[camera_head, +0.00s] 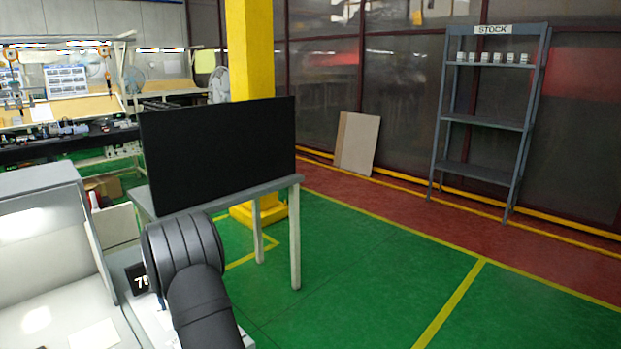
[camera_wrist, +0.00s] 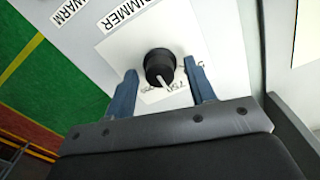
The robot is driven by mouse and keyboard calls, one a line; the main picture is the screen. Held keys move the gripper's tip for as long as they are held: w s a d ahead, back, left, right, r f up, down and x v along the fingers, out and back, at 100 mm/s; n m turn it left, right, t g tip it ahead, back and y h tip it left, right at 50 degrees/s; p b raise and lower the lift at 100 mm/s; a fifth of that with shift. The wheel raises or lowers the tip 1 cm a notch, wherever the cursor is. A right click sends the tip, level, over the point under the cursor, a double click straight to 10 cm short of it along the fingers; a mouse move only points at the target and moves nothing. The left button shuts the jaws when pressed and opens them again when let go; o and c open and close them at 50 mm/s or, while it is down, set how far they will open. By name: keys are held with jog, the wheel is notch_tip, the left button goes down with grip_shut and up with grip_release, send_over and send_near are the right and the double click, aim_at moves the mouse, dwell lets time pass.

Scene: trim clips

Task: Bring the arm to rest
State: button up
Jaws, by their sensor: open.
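My gripper (camera_wrist: 162,80) shows in the wrist view with its two blue fingers spread apart and nothing held. A round black knob (camera_wrist: 158,63) with a pale pointer line sits on a white plate (camera_wrist: 160,92), in the gap between the fingertips. The fingers look clear of the knob's sides; I cannot tell how far above the panel they are. In the head view my dark arm rises at the bottom, left of centre, and my gripper is hidden.
The panel carries a DIMMER label (camera_wrist: 124,13) and a WARM label (camera_wrist: 70,9). In the head view a black screen (camera_head: 220,150) on a table (camera_head: 296,186) stands behind my arm. A STOCK shelf (camera_head: 484,122) is far right. Green floor (camera_head: 370,270) at right is clear.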

jog(key=shift+r, duration=2.8)
jog(key=shift+o, duration=0.4)
jog(key=o, duration=0.4)
jog(key=shift+d, duration=0.1)
jog(key=o, duration=0.6)
jog(key=shift+w+d+f+t, duration=0.1)
jog(key=shift+w+d+t, duration=0.25)
jog(key=shift+d, duration=0.15)
jog(key=shift+w+d+f+t, duration=0.1)
jog(key=shift+w+d+t, duration=0.2)
jog(key=shift+d, duration=0.2)
jog(key=d+t, duration=0.1)
jog(key=w+d+t, duration=0.1)
jog(key=d, duration=0.1)
jog(key=w+d+t, duration=0.1)
jog(key=d, duration=0.1)
jog(key=shift+d+r+t+y, duration=0.25)
jog(key=shift+t+y, duration=0.1)
jog(key=shift+y, duration=0.05)
jog(key=s+d+r+n+t+y, duration=0.1)
jog(key=s+d+r+t+y, duration=0.15)
jog(key=s, duration=0.35)
jog(key=s+d+r+n+t+y, duration=0.1)
jog(key=s+d+y, duration=0.1)
jog(key=s+y, duration=0.3)
jog(key=s+d+r+n+t+y, duration=0.1)
jog(key=s+d+r+t+y, duration=0.1)
jog(key=s, duration=0.4)
jog(key=shift+x, duration=4.8)
